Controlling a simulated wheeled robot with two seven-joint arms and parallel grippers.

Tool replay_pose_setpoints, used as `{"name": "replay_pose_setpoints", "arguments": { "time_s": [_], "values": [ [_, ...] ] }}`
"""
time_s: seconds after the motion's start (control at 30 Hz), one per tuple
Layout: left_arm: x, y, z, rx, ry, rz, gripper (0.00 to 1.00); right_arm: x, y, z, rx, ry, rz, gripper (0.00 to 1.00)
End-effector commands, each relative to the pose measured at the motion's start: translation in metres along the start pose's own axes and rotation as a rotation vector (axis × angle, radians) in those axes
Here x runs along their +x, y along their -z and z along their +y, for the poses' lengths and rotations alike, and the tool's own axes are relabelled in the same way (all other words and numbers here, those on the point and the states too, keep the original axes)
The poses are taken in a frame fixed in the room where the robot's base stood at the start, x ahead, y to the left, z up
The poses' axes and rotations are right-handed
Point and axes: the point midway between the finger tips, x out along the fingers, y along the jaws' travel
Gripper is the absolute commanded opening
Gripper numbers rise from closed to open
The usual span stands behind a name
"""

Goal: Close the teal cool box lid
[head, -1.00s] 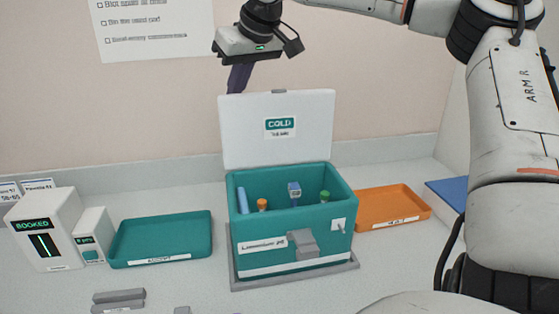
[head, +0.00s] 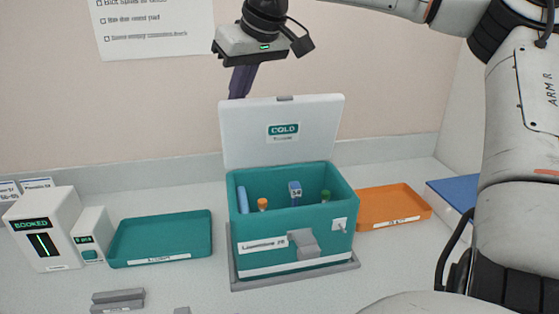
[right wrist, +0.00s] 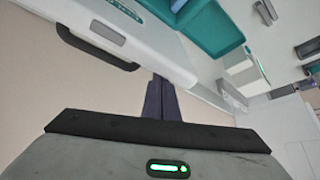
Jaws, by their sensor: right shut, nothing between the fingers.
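The teal cool box (head: 270,225) stands open on the counter. Its white lid (head: 245,140) with a "COLD" label stands raised at the back edge. Inside are a blue stick (head: 243,200), an orange-capped tube (head: 263,204), a blue-topped tube (head: 295,192) and a green-capped tube (head: 325,196). My right gripper (head: 238,95) is shut and empty, its dark fingers pointing down at the lid's top left, seemingly behind it. In the right wrist view the closed fingers (right wrist: 161,100) are close to the lid (right wrist: 150,55); contact is hard to tell. My left gripper is not in view.
A teal tray (head: 160,238) and a white "BOOKED" device (head: 45,228) stand left of the box. An orange tray (head: 393,207) and a blue item (head: 455,193) lie to the right. Grey blocks (head: 118,300) lie at the front left.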

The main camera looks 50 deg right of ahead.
Motion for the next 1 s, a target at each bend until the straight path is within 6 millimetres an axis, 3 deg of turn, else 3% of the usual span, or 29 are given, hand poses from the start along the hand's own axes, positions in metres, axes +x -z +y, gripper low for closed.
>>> {"name": "replay_pose_setpoints", "arguments": {
  "time_s": [0.4,0.83,1.0],
  "values": [
    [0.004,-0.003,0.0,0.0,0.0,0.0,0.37,-0.014,-0.028,-0.018,-0.002,0.002,0.004,0.0],
    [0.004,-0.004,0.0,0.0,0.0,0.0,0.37,-0.015,-0.031,-0.021,-0.001,0.002,0.005,0.0],
    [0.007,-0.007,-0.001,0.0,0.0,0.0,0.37,-0.016,-0.042,-0.026,-0.003,0.002,0.005,0.0]
  ]
}}
